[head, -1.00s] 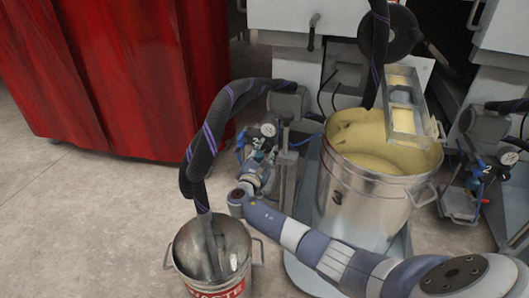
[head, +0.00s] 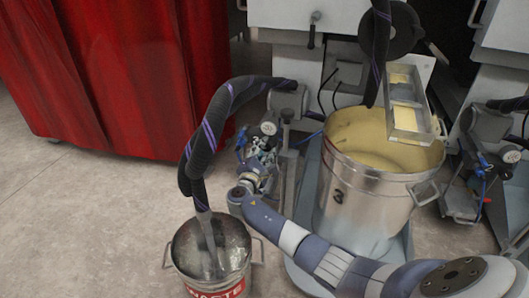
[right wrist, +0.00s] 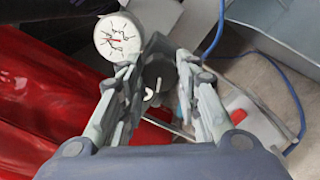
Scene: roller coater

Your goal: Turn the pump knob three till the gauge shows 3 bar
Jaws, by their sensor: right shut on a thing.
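My right gripper (head: 264,160) reaches the pump beside the left of the steel bucket marked 3. In the right wrist view its two fingers (right wrist: 156,76) are shut on the pump knob, which is mostly hidden between them. The round white gauge (head: 268,129) sits just above the gripper. It also shows in the right wrist view (right wrist: 118,38), with dark marks and a red spot near its centre; its reading is too small to tell. My left gripper is not in view.
The steel bucket (head: 350,205) of yellow coating stands right of the pump. A waste bucket (head: 213,262) with a dark hose (head: 200,155) stands in front. A red curtain (head: 115,80) hangs at the left. Another pump (head: 482,160) is at the right. Floor at left is clear.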

